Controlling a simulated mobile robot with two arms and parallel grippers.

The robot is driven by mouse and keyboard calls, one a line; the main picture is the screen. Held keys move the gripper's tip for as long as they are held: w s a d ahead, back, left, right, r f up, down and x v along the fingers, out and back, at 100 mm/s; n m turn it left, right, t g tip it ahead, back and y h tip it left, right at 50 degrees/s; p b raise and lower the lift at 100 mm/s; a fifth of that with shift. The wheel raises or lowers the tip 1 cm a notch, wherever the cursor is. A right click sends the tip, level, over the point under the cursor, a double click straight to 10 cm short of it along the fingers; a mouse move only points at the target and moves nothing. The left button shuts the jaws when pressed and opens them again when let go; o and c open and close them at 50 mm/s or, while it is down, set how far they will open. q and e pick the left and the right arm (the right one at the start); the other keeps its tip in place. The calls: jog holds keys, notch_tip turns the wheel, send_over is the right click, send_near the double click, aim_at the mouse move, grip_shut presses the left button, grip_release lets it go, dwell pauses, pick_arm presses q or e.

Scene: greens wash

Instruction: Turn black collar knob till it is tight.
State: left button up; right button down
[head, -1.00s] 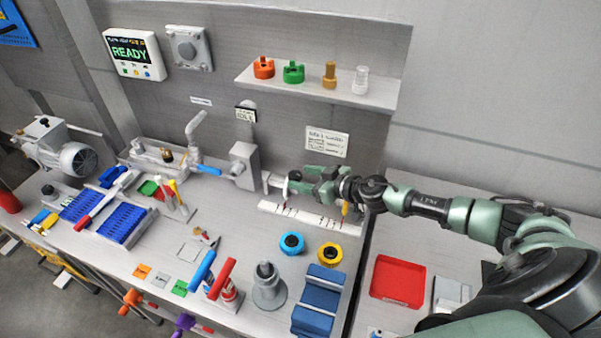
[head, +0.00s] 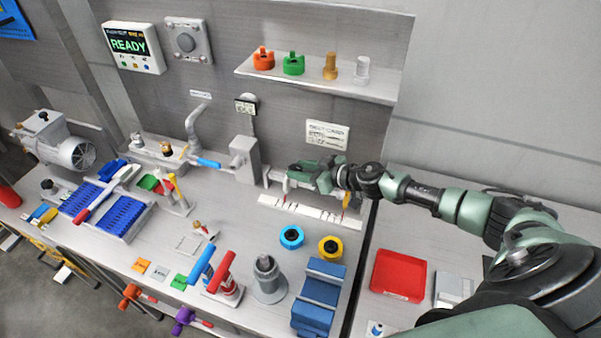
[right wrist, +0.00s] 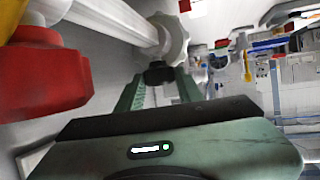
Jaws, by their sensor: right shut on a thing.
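In the right wrist view, a black knob (right wrist: 158,73) sits between the two green fingers of my right gripper (right wrist: 160,85), which is shut on it. Directly beyond the knob is a white scalloped collar (right wrist: 174,40) on a thick white pipe (right wrist: 112,20). In the head view, my right gripper (head: 294,172) reaches in from the right to the end of the white pipe fitting on the grey wall-side box (head: 244,160). There the knob is hidden by the fingers. My left gripper is not in view.
A white marked strip (head: 310,212) lies beneath my right gripper. Blue (head: 291,237) and yellow (head: 330,248) rings, a blue block (head: 320,295) and a grey stand (head: 268,280) are in front. A red tray (head: 398,275) is at right. A shelf (head: 320,80) is above.

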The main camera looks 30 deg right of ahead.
jog(key=n+y+b, duration=0.1)
jog(key=n+g+y, duration=0.1)
jog(key=b, duration=0.1)
jog(key=shift+w+d+f+n+y+b, duration=0.2)
jog(key=shift+d+n+y+b, duration=0.1)
jog(key=shift+n+y, duration=0.1)
jog(key=shift+r+n+g+y+b, duration=0.15)
jog(key=shift+n+g+y+b, duration=0.3)
jog(key=shift+g, duration=0.35)
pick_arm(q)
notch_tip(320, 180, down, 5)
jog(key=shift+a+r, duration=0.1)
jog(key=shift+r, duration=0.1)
pick_arm(e)
jog(key=c, duration=0.9)
grip_release()
jog(key=b+v, duration=0.1)
jog(key=v, duration=0.5)
jog(key=shift+s+d+b, duration=0.25)
jog(key=shift+d+b, duration=0.05)
jog(key=shift+b, duration=0.1)
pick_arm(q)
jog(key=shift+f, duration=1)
pick_arm(e)
jog(key=shift+s+d+r, duration=0.25)
jog(key=shift+s+r, duration=0.05)
